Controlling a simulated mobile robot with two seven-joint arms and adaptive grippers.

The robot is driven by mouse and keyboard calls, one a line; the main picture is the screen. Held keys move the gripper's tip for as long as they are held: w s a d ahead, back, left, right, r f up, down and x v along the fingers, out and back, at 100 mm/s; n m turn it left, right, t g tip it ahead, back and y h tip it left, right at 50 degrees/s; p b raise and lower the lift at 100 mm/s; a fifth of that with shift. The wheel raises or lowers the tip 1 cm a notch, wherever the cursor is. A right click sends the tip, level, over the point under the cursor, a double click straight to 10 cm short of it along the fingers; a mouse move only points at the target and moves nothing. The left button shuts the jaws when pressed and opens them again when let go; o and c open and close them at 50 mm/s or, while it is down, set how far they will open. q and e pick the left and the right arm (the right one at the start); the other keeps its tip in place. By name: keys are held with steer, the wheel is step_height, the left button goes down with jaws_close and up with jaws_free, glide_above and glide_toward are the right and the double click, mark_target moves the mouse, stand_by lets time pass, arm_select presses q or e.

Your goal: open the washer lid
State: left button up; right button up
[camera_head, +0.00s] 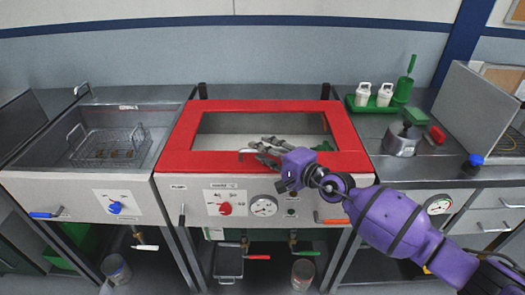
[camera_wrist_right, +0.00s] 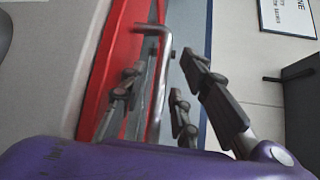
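The washer's red lid (camera_head: 349,140), a frame around a clear window, lies flat and shut on the middle machine. Its metal bar handle (camera_head: 245,153) is at the front edge, partly hidden by my right gripper (camera_head: 266,148). In the right wrist view the bent handle (camera_wrist_right: 157,85) runs between the spread fingers of my right gripper (camera_wrist_right: 160,72), beside the red lid edge (camera_wrist_right: 110,75). The fingers are open, with gaps visible on both sides of the bar. My left gripper is not in view.
A sink with a wire basket (camera_head: 110,145) is left of the washer. On the right counter are a green tray (camera_head: 362,105) with white bottles, a metal pot (camera_head: 401,139) and a blue-capped item (camera_head: 473,164).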

steer(key=shift+w+a+f, duration=0.1)
steer(key=shift+w+a, duration=0.15)
steer(key=shift+w, duration=0.1)
jaws_close()
